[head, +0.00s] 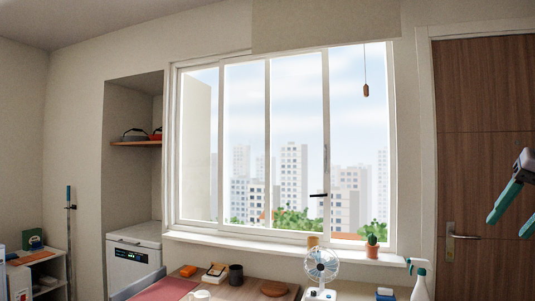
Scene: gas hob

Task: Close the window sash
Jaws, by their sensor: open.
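The white-framed window fills the middle of the head view. Its sash (326,140) has a small dark handle (318,195) on its right stile. The sash stands left of the right jamb (391,150), and a wide gap lies between them. It seems to overlap another pane on the left. My gripper (513,220), with teal fingers, is at the right edge, in front of the wooden door. It is open, looks empty and is well apart from the sash. Part of it is cut off by the picture edge.
A cactus pot (372,246) stands on the sill (280,244) below the gap. A blind (325,25) with a hanging cord pull (366,90) covers the top.

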